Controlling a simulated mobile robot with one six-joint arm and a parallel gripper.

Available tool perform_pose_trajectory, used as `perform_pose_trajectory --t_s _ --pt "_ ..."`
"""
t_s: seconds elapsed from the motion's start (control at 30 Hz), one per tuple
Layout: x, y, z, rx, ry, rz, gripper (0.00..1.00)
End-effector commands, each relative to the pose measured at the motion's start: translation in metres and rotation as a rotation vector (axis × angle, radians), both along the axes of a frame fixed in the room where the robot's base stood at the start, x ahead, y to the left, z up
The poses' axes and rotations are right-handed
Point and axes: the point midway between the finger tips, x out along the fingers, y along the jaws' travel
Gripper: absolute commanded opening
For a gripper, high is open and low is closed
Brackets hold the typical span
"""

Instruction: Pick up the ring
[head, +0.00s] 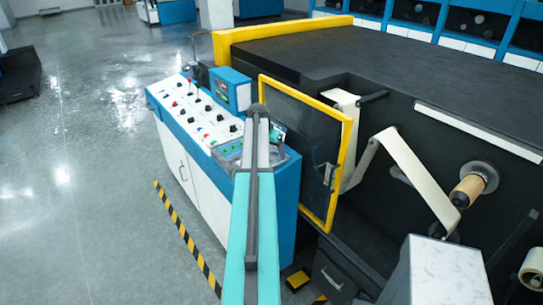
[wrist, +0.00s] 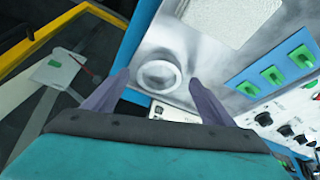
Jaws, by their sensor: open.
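The ring (wrist: 178,77) is pale grey-white and lies flat on a shiny metal panel (wrist: 205,62) near its blue edge, in the upper middle of the wrist view. My gripper (wrist: 158,80) is open, with one finger left of the ring and the other right of it. No contact between fingers and ring can be made out. In the head view my arm reaches over the blue and white control console (head: 222,140) and hides the ring. Only a bit of the gripper end (head: 278,133) shows there.
Green switches (wrist: 272,74) and black knobs stand to the right of the ring. A yellow-framed door (head: 335,170) stands close to the console's right side. The laminating machine (head: 400,60) with its rolls lies beyond. Open floor (head: 80,150) is at the left.

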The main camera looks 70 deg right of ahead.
Motion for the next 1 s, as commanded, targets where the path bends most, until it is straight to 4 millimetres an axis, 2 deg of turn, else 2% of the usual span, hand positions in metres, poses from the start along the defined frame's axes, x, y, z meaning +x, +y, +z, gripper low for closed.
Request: perform_pose_trajectory --t_s 0.2,0.7,0.77,1.0 --pt "-0.0005 -0.0029 -0.0074 0.000 0.000 0.000 0.77" --pt "0.0000 -0.0025 -0.0075 0.000 0.000 0.001 0.77" --pt "0.0000 -0.0025 -0.0075 0.000 0.000 0.001 0.71" --pt "0.0002 -0.0024 -0.0075 0.000 -0.001 0.001 0.31"
